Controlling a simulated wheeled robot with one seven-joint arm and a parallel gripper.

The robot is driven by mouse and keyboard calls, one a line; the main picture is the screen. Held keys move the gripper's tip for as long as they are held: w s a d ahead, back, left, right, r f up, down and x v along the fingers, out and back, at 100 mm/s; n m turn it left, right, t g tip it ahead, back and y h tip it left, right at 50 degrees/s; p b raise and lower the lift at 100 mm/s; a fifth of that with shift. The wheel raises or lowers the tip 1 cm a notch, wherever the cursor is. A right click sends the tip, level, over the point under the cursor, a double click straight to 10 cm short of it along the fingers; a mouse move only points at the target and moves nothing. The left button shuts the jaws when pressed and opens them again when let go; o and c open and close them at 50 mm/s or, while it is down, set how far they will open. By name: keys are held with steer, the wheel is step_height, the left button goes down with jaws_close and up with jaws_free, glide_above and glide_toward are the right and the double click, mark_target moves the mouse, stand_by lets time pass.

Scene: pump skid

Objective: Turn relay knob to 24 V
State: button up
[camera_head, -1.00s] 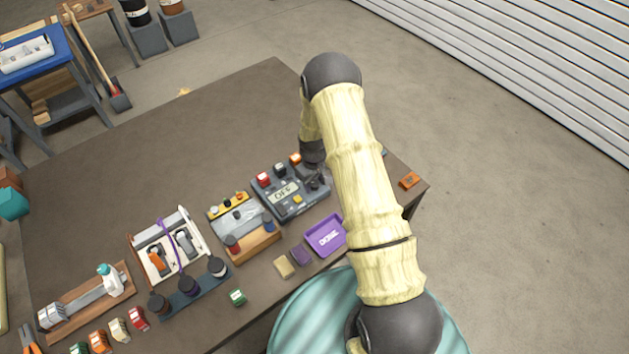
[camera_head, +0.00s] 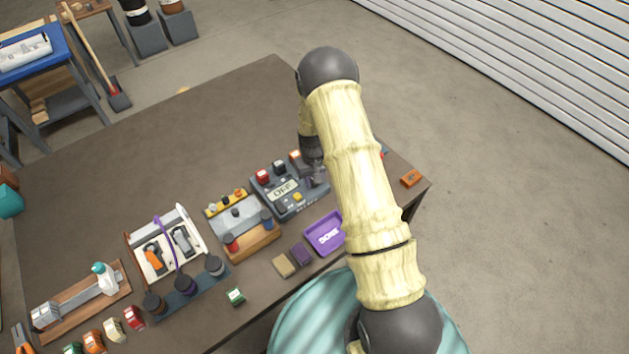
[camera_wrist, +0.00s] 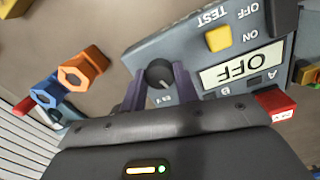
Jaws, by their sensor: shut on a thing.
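The grey relay box (camera_head: 290,193) sits near the table's right end; its display reads OFF. In the wrist view the relay box (camera_wrist: 210,42) is upside down, with its OFF display (camera_wrist: 243,66) and a yellow switch (camera_wrist: 218,38) beside ON, OFF and TEST lettering. The dark round relay knob (camera_wrist: 159,72) has a pale pointer line. My gripper (camera_wrist: 158,78) has its two purple fingers on either side of the knob, shut on it. The markings around the knob are too small or hidden to read. In the head view my arm partly covers the box's right side.
A purple DONE tray (camera_head: 325,234) stands in front of the box. A unit with a yellow strip (camera_head: 227,202) is to its left. An orange block (camera_head: 411,178) lies at the table's right corner. The back of the table is clear.

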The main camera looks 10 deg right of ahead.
steer(key=m+b, duration=0.2)
steer(key=m, duration=0.2)
steer(key=shift+f+m, duration=0.1)
steer(key=shift+m, duration=0.2)
steer(key=shift+m+b, duration=0.5)
steer(key=shift+m, duration=1.5)
steer(key=o, duration=1)
steer(key=shift+c, duration=0.2)
steer(key=shift+r, duration=0.2)
step_height(320, 180, up, 17)
steer(key=b, duration=0.2)
steer(key=shift+w+a+r+b, duration=0.15)
steer(key=shift+w+a+b, duration=0.1)
steer(key=shift+b, duration=0.15)
